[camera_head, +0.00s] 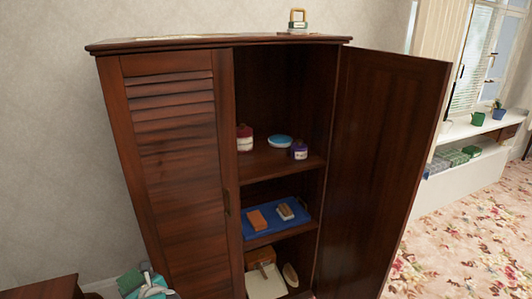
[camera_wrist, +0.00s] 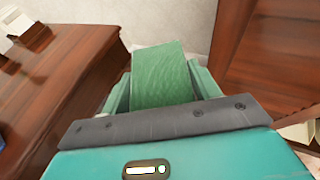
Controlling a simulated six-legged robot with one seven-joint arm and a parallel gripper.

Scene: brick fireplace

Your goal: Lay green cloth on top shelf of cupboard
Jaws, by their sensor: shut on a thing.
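The dark wooden cupboard (camera_head: 170,150) stands against the wall, its right door (camera_head: 390,150) swung open and its left door shut. Its top shelf (camera_head: 265,163) holds a red-and-white jar, a blue dish and a small dark purple jar. My gripper (camera_head: 146,274) is at the lower left, low beside the cupboard's left side and outside it. In the wrist view my gripper (camera_wrist: 162,90) is shut on the green cloth (camera_wrist: 162,75), which looks like a folded block between the fingers. In the head view the cloth shows only as a small dark green patch.
A blue tray (camera_head: 262,222) with an orange block and a brown-and-white item is on the middle shelf. The lower shelf holds several things. A brown wooden table (camera_head: 40,289) is at the lower left, close to my gripper (camera_wrist: 70,75). Floral carpet lies clear at right.

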